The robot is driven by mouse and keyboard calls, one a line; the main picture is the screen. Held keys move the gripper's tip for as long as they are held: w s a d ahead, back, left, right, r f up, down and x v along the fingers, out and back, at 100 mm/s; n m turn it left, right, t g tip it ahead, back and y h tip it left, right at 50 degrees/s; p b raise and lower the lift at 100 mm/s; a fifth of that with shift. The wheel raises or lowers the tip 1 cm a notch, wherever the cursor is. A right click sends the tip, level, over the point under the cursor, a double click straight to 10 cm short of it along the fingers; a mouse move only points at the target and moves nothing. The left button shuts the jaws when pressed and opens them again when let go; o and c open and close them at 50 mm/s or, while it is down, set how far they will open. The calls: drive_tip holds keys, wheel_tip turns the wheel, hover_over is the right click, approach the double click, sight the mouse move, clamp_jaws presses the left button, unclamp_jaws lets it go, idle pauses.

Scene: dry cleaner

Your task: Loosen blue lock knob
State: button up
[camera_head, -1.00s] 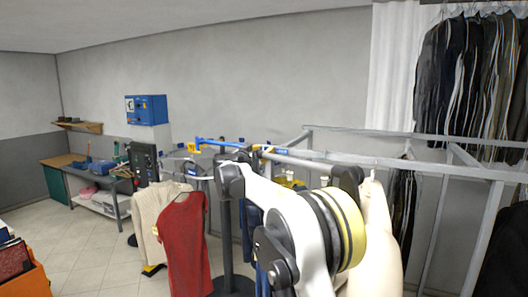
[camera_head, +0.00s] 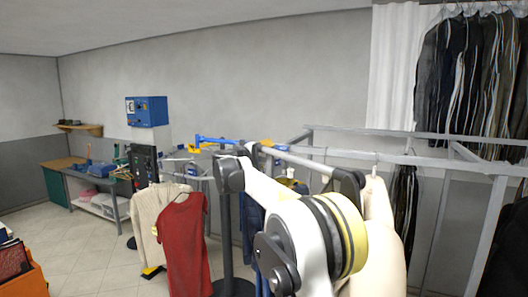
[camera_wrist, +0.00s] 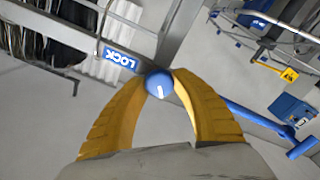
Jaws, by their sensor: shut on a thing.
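The blue lock knob (camera_wrist: 159,84) shows in the wrist view as a round blue ball with a white mark on its face. My gripper (camera_wrist: 160,76) has its two yellow fingers closed on the knob, one at each side. A blue label reading LOCK (camera_wrist: 122,59) is on the grey rail just left of the knob. A blue bar (camera_wrist: 255,115) runs from near the knob to the lower right. In the head view the blue bar (camera_head: 215,141) shows beyond my arm, but my fingers and the knob cannot be made out there.
A grey metal rail frame (camera_head: 400,157) spans the right side. A red garment (camera_head: 184,245) and a cream garment (camera_head: 150,222) hang left of my arm. A yellow tag (camera_wrist: 289,75) hangs at right in the wrist view. Tiled floor (camera_head: 95,260) is open at left.

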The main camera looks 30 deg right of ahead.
drive_tip(key=n+b, duration=0.1)
drive_tip(key=n, duration=0.4)
drive_tip(key=shift+f+n, duration=0.15)
drive_tip(key=shift+n, duration=0.15)
drive_tip(key=n+b, duration=0.1)
drive_tip(key=n, duration=0.3)
drive_tip(key=shift+n, duration=0.4)
drive_tip(key=o, duration=1.2)
drive_tip(key=shift+w, duration=0.1)
drive_tip(key=shift+a, duration=0.1)
drive_tip(key=v, duration=1.2)
